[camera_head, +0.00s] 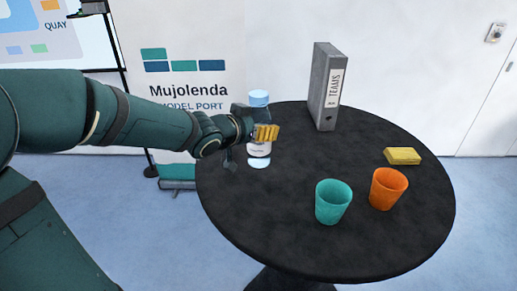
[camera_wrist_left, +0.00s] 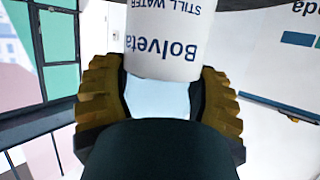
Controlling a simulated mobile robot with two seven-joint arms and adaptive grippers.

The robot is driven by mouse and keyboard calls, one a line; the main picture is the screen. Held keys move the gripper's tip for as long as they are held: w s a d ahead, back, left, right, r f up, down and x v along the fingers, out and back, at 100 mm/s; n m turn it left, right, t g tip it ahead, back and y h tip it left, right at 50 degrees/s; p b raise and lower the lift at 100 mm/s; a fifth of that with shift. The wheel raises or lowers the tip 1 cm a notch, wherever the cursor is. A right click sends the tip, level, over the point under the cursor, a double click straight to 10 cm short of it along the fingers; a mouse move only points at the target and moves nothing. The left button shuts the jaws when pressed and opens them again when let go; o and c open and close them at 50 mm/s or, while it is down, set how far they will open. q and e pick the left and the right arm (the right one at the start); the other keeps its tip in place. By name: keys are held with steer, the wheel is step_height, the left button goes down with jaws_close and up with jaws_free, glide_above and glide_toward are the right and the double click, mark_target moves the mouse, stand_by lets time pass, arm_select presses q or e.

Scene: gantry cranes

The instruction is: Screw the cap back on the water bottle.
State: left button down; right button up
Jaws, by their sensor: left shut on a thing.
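The water bottle (camera_head: 259,148) stands upright near the table's left side, with a pale blue top, a white label and a pale blue lower end. I cannot tell whether a cap sits on its top, nor whether its base touches the table. My left gripper (camera_head: 262,133) is shut around the bottle above the label, its yellow finger pads on either side. In the left wrist view, the bottle's white label (camera_wrist_left: 165,50) reads upside down, and the pads of my left gripper (camera_wrist_left: 160,98) flank the bottle. No separate cap can be made out. My right gripper is not in view.
The round black table (camera_head: 300,240) carries a grey binder (camera_head: 325,88) at the back, a teal cup (camera_head: 333,203) and an orange cup (camera_head: 388,188) towards the front right, and a yellow block (camera_head: 402,156) at the right.

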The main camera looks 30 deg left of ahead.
mark_target(251, 144)
arm_select(q)
steer(key=shift+r, duration=0.1)
step_height(251, 144, down, 5)
steer(key=shift+f+b, duration=0.1)
steer(key=shift+b, duration=0.8)
steer(key=shift+f, duration=0.15)
jaws_free()
